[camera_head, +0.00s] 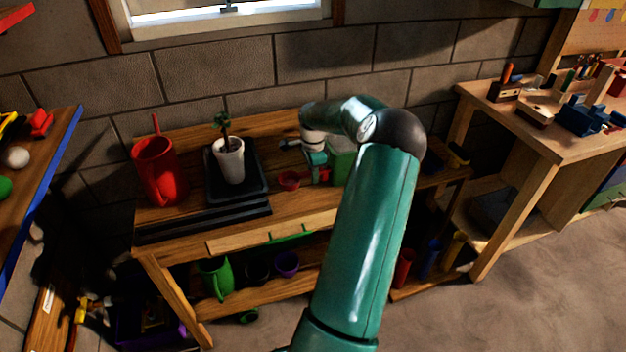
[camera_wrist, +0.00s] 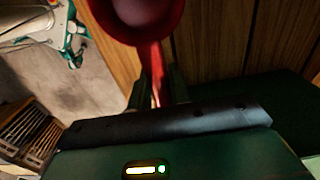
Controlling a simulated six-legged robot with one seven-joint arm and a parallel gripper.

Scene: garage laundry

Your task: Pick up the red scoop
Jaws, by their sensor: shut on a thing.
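The red scoop (camera_head: 289,180) is over the wooden bench, near its front edge and right of the potted plant. Its round bowl fills the top of the wrist view (camera_wrist: 146,14), with the handle running down between my fingers. My gripper (camera_head: 310,177) is shut on the scoop's handle, and its fingers also show in the wrist view (camera_wrist: 158,90). I cannot tell whether the scoop touches the bench top.
A red watering can (camera_head: 157,172) and a white pot (camera_head: 229,160) on a black tray (camera_head: 252,190) stand on the bench's left. A green box-like thing (camera_head: 342,160) is beside my gripper. A lower shelf holds a green jug (camera_head: 215,278) and pots. A cluttered workbench (camera_head: 545,140) is at right.

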